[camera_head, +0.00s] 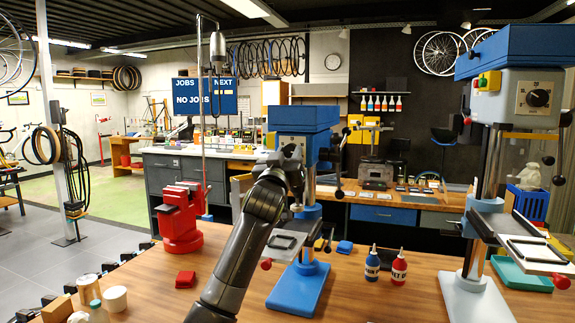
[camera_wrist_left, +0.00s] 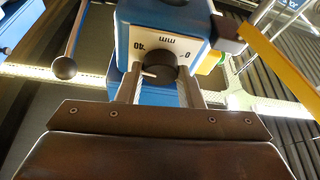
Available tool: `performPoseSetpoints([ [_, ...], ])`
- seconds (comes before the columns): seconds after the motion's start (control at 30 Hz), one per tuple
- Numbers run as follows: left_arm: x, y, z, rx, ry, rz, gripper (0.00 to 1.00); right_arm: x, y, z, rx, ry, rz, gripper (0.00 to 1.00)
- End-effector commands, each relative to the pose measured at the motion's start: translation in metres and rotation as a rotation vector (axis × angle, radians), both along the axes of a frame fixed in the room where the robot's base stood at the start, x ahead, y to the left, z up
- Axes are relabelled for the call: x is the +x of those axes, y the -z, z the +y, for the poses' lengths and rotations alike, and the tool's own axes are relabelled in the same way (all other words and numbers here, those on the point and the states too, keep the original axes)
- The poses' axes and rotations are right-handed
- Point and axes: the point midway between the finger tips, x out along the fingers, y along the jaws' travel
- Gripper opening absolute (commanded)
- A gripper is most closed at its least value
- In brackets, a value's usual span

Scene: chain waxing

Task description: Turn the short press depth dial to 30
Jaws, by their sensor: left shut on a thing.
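The short press (camera_head: 303,118) has a blue head and a blue base and stands on the wooden bench, mid-picture. My left gripper (camera_head: 292,155) reaches up to the front of its head, and the arm hides part of the press. In the left wrist view, the black depth dial (camera_wrist_left: 160,62) sits between the two fingers of my left gripper (camera_wrist_left: 161,88), which is shut on it. The dial face shows inverted markings "40", "mm" and "0". A white pointer mark shows on the knob's left side, nearer the 40; its exact reading is unclear. My right gripper is out of view.
A taller press (camera_head: 540,100) with its own dial stands at right. Blue-labelled (camera_head: 372,266) and red (camera_head: 399,268) bottles stand beside the short press. A lever with a ball knob (camera_wrist_left: 65,68) hangs close by in the wrist view.

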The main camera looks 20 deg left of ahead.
Motion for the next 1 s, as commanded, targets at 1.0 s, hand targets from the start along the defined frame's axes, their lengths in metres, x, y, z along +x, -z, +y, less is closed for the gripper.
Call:
performPoseSetpoints([
  [1.0, 0.000, -0.001, -0.003, -0.649, 0.000, 0.023, 0.11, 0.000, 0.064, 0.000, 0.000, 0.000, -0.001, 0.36],
])
